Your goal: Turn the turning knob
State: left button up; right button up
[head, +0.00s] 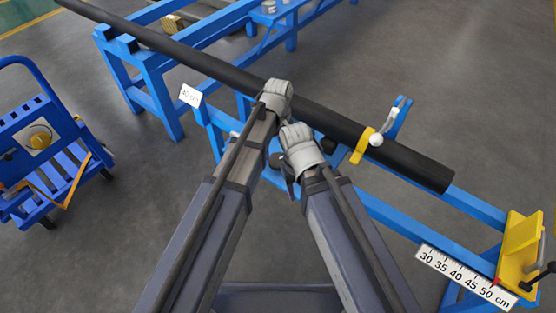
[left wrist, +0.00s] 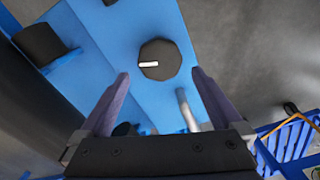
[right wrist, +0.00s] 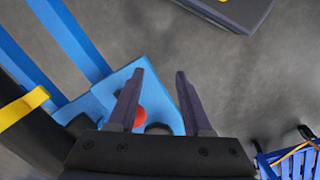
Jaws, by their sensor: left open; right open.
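The turning knob (left wrist: 159,60) is a round black knob with a white mark, on a light-blue panel (left wrist: 105,42). In the left wrist view its mark points left, roughly level. My left gripper (left wrist: 160,73) is open and empty; the knob shows ahead, between and just beyond its fingertips. I cannot tell the remaining distance. My right gripper (right wrist: 160,72) is open and empty, with a red button (right wrist: 139,117) on the blue panel partly showing between its fingers. In the head view, my wrists hide most of the panel and the knob cannot be made out clearly.
A long black pipe (head: 410,168) lies across the blue frame, with a yellow clamp (head: 362,146) on it. A metal lever (left wrist: 187,108) stands near the knob. A ruler (head: 466,278) and yellow end stop (head: 522,240) are at right. A blue cart (head: 50,150) stands left.

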aim_at(278, 159)
pick_arm(q)
notch_tip(278, 159, down, 6)
jog(key=b, duration=0.5)
jog(key=shift+r, duration=0.1)
jog(key=c, duration=1.1)
jog(key=m, duration=0.6)
jog(key=shift+m, duration=0.4)
jog(key=m, duration=0.6)
jog(key=shift+m, duration=0.6)
